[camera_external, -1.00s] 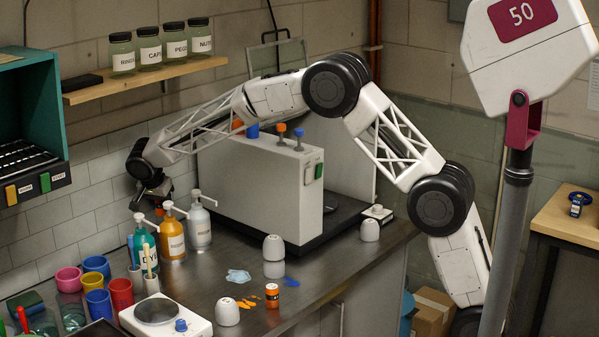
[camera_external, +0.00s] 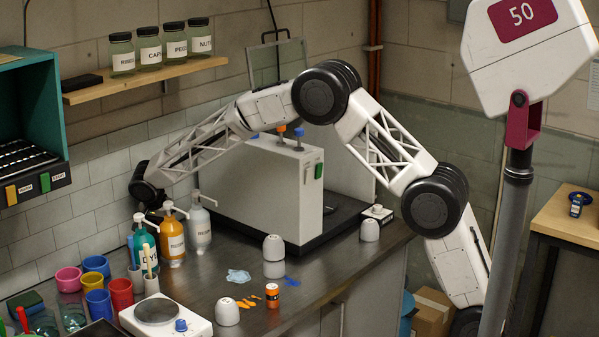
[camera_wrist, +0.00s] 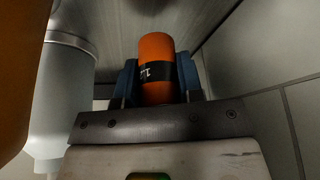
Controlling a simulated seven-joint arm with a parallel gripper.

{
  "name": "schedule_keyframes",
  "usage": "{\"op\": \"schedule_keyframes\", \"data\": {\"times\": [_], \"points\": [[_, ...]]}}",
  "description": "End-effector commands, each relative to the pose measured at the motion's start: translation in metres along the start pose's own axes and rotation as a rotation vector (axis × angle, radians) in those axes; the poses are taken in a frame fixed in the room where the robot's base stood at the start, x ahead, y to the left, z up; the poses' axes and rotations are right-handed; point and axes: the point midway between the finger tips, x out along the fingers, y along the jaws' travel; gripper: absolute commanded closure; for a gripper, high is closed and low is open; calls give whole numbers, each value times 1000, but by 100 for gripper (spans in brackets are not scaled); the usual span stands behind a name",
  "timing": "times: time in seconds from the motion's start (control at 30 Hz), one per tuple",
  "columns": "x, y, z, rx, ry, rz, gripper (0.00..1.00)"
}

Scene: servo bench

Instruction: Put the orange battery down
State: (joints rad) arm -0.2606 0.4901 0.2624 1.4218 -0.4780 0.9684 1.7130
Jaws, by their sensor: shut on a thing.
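The orange battery (camera_wrist: 157,52) is a cylinder with a dark band and pale lettering. It stands out from between the blue fingers of my gripper (camera_wrist: 158,80), which are shut on it from both sides in the wrist view. In the external view my wrist is low at the back left of the bench, behind the pump bottles. My fingers and the battery are hidden there, and I cannot tell whether the battery touches the surface.
An orange pump bottle (camera_external: 172,240), a teal one (camera_external: 145,250) and a grey one (camera_external: 200,230) stand close in front of my wrist. The grey bottle also shows close by in the wrist view (camera_wrist: 62,95). The tiled wall (camera_wrist: 300,110) is close on the other side.

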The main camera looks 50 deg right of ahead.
Motion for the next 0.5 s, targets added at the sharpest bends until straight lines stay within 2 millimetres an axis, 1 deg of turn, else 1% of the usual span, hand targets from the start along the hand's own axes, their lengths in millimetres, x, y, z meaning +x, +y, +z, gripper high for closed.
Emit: {"op": "schedule_keyframes", "data": {"times": [0.03,0.17,0.5], "points": [[6,0,3,-1,0,2,96],[16,0,7,0,0,2,96],[18,0,7,0,0,1,96]]}}
